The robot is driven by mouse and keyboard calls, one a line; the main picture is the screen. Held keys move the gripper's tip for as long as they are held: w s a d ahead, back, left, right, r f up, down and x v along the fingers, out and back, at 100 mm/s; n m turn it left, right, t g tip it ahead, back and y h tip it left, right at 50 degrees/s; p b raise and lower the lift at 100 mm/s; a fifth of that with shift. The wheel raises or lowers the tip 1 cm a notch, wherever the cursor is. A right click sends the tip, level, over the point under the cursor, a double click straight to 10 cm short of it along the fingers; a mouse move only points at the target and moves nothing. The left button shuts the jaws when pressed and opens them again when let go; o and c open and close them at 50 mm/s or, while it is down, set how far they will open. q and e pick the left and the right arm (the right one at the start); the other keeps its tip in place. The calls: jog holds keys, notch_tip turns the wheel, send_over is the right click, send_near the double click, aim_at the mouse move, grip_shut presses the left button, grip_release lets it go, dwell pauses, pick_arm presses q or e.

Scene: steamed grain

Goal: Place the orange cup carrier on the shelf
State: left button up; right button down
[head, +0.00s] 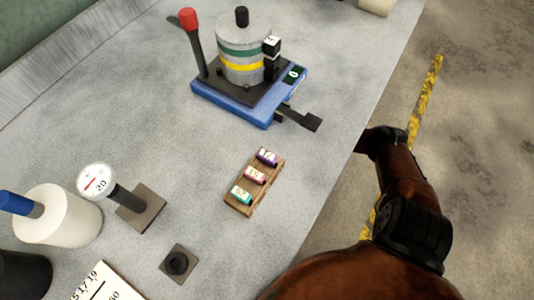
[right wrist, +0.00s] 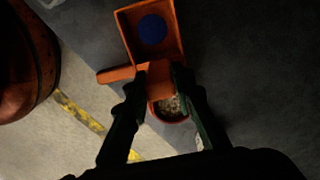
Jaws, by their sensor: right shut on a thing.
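The orange cup carrier (right wrist: 130,33) shows in the right wrist view. It has an open square orange section with a round blue spot, a bar sticking out to the left, and a rounded cup (right wrist: 168,108) with grainy contents at the near end. My right gripper (right wrist: 160,80) is shut on the orange block between the square section and the cup. In the head view my brown right arm reaches past the table's right edge, and its gripper and the carrier are hidden. My left gripper is in neither view. I cannot tell for sure which surface is the shelf.
A dark grey surface (right wrist: 245,75) lies around and behind the carrier. The grey table (head: 330,60) holds a blue-based device (head: 235,103), a wooden rack of small coloured cylinders (head: 241,208), a gauge (head: 97,181) and a white roll (head: 60,220). Yellow-striped floor (head: 427,85) lies right.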

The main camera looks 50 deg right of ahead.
jog(key=shift+r, duration=0.1)
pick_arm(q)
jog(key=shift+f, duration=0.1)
pick_arm(e)
jog(key=c, duration=1.7)
grip_release()
jog(key=shift+f, duration=0.2)
jog(key=shift+o, duration=0.2)
notch_tip(320, 180, up, 4)
jog(key=shift+w+f+p, duration=0.1)
jog(key=shift+f+p, duration=0.05)
jog(key=shift+p, duration=0.85)
notch_tip(320, 180, up, 8)
jog(key=p, duration=0.4)
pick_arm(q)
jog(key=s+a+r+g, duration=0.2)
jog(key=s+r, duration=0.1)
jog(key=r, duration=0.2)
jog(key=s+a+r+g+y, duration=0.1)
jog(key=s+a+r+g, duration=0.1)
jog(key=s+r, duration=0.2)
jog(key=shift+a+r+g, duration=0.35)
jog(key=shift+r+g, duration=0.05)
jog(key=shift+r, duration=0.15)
pick_arm(e)
jog(key=shift+r, duration=0.35)
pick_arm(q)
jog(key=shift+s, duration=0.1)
